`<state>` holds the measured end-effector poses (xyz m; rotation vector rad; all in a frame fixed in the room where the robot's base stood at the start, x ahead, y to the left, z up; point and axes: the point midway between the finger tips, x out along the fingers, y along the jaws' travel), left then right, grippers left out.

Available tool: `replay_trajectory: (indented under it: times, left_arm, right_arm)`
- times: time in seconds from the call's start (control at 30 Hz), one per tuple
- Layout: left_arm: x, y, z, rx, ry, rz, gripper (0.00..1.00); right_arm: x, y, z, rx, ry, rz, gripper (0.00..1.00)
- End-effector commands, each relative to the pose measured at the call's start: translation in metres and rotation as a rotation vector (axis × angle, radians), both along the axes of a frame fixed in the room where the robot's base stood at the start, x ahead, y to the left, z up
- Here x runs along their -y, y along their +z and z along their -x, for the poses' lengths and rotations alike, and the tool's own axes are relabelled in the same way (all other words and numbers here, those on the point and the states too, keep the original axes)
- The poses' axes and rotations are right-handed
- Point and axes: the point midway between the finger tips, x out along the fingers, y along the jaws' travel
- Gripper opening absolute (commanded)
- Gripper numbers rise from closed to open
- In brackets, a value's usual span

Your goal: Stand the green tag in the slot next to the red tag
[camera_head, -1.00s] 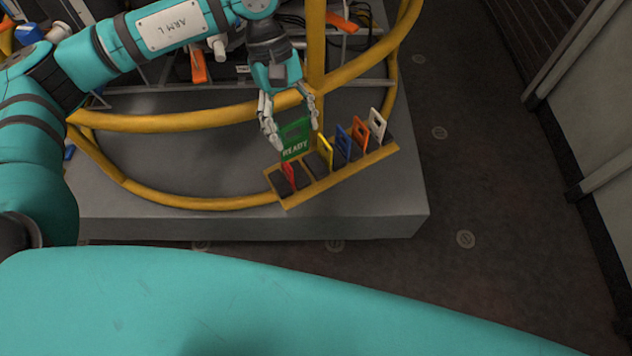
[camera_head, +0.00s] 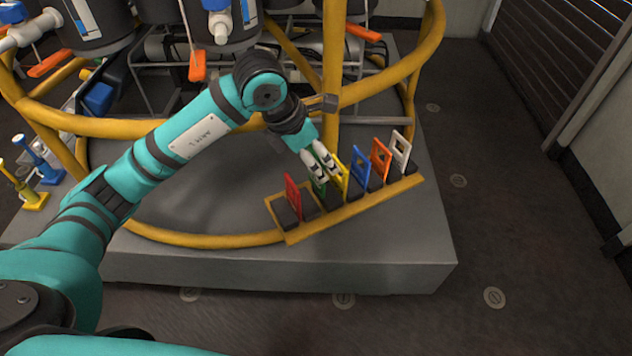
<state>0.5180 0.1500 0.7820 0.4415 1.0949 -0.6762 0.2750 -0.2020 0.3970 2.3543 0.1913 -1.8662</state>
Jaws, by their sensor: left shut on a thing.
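The green tag (camera_head: 319,188) stands low in the yellow-edged rack, just right of the red tag (camera_head: 292,196). My left gripper (camera_head: 323,170) is shut on it from above and hides most of it. Its lower edge is down among the dark slot blocks; I cannot tell whether it is fully seated. The red tag stands upright at the left of the rack (camera_head: 330,222). The yellow tag (camera_head: 340,178) stands close on the right of the gripper. My right gripper is not in view.
Right of the yellow tag stand the blue tag (camera_head: 360,172), the orange tag (camera_head: 381,159) and the white tag (camera_head: 400,151). A yellow rail (camera_head: 330,70) rises close behind my left gripper. The grey platform (camera_head: 370,262) is bare in front of the rack.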

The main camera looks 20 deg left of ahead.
Motion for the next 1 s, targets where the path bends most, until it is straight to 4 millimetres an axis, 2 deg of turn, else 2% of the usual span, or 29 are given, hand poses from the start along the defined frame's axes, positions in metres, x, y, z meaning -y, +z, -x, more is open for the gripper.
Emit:
replay_trajectory:
  times: [0.43, 0.9, 0.93, 1.0]
  left_arm:
    - [0.0, -0.049, 0.0, -0.003, -0.001, 0.0, 0.36]
    - [0.0, -0.052, 0.0, 0.001, -0.002, 0.001, 0.36]
    - [0.0, -0.051, 0.0, 0.001, -0.002, 0.001, 0.61]
    - [0.0, -0.051, 0.0, 0.0, -0.002, 0.0, 0.71]
  right_arm:
    - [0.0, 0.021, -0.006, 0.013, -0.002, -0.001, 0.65]
    - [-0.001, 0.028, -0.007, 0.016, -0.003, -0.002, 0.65]
    - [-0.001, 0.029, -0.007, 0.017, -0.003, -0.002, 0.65]
    - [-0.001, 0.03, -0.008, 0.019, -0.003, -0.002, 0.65]
